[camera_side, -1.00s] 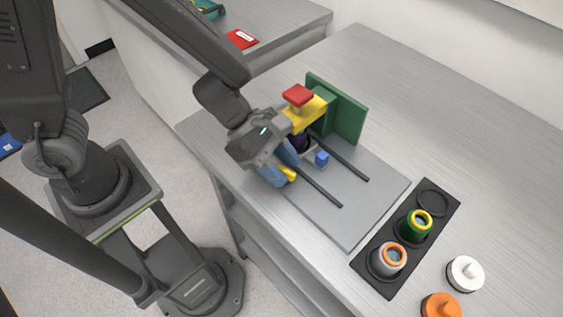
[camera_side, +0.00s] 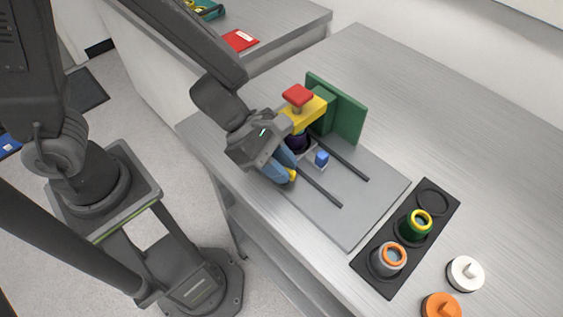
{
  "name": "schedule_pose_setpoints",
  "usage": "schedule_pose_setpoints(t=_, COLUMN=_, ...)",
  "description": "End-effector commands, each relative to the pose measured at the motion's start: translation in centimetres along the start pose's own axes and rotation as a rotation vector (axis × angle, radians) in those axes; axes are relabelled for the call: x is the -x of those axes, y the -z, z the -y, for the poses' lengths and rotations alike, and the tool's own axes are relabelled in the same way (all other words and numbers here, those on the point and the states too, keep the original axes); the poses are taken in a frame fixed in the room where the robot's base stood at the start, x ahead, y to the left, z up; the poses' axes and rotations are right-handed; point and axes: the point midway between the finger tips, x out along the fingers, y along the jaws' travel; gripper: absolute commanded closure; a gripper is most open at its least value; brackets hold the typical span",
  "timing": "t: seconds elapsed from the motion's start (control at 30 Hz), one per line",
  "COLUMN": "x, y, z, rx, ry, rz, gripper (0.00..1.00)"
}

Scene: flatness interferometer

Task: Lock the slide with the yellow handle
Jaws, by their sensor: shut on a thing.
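The yellow handle (camera_side: 292,175) shows only as a small tip at the end of my gripper (camera_side: 285,176). My gripper reaches down at the left edge of the grey base plate and is shut on the handle; its blue fingers hide most of it. The slide, with a dark round part (camera_side: 298,143) and a small blue block (camera_side: 321,158), sits on two dark rails (camera_side: 345,161) under the yellow arm with the red knob (camera_side: 297,94). My gripper covers part of the slide.
A green upright plate (camera_side: 349,112) stands behind the slide. To the right, a black tray (camera_side: 376,272) holds a green-yellow cylinder (camera_side: 414,225) and a grey-orange one (camera_side: 388,260). White (camera_side: 465,273) and orange (camera_side: 441,306) caps lie beside it.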

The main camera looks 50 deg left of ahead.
Motion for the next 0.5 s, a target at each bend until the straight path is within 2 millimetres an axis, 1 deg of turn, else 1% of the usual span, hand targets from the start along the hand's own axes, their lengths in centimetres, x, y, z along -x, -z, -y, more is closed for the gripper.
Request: schedule_pose_setpoints(t=0.5, x=0.0, y=0.09, z=0.25, rx=0.204, ry=-0.202, rz=-0.002, gripper=1.0)
